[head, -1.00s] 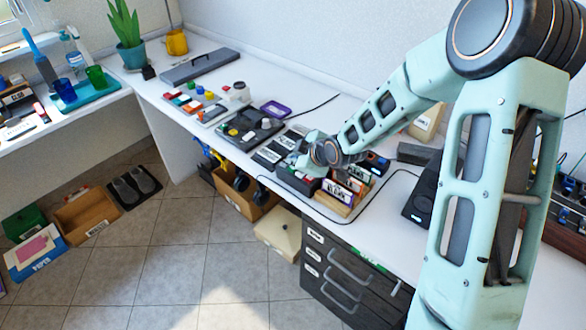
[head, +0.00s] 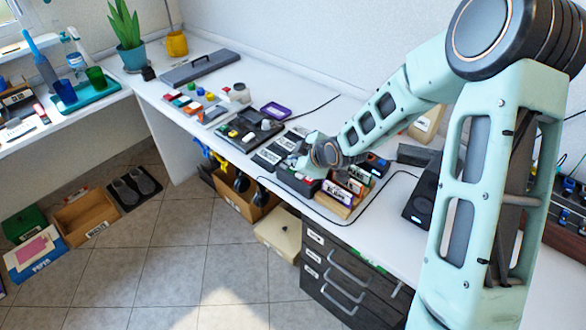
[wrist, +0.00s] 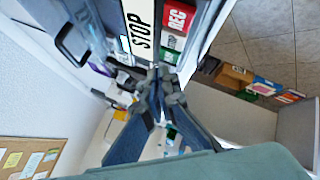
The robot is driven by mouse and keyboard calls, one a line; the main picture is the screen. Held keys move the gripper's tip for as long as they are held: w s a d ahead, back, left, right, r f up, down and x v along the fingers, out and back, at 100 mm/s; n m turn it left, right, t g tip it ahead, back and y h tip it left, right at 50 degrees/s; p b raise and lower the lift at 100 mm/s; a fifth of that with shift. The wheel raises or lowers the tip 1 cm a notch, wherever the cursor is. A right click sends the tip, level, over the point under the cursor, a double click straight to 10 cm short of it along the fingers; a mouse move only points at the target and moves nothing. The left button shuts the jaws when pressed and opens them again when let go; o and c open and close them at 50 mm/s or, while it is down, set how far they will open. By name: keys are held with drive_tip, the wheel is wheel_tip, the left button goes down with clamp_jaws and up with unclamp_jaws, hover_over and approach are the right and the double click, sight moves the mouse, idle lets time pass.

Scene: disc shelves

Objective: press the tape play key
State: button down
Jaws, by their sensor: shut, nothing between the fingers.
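The dark tape machine (head: 297,187) sits near the front edge of the white desk, with my gripper (head: 303,166) over it. In the wrist view, a white STOP key (wrist: 141,28) and a red REC key (wrist: 178,16) show large at the top. Whether the tips touch a key cannot be told. In the head view my wrist hides part of the machine.
A wooden rack of labelled cases (head: 340,193) stands close to the right of the machine. Dark flat cases (head: 268,156) and a dark mixer-like device (head: 248,128) lie to the left. A black speaker (head: 420,203) and a cable are at the right.

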drive_tip(key=shift+f, duration=0.15)
drive_tip(key=shift+f+b, duration=0.3)
drive_tip(key=shift+b, duration=0.25)
drive_tip(key=shift+f+b, duration=0.4)
idle(0.4)
drive_tip(key=shift+r, duration=0.1)
drive_tip(key=shift+r+p, duration=0.65)
drive_tip(key=shift+r, duration=0.1)
wheel_tip(320, 180, up, 5)
drive_tip(key=p, duration=0.4)
idle(0.9)
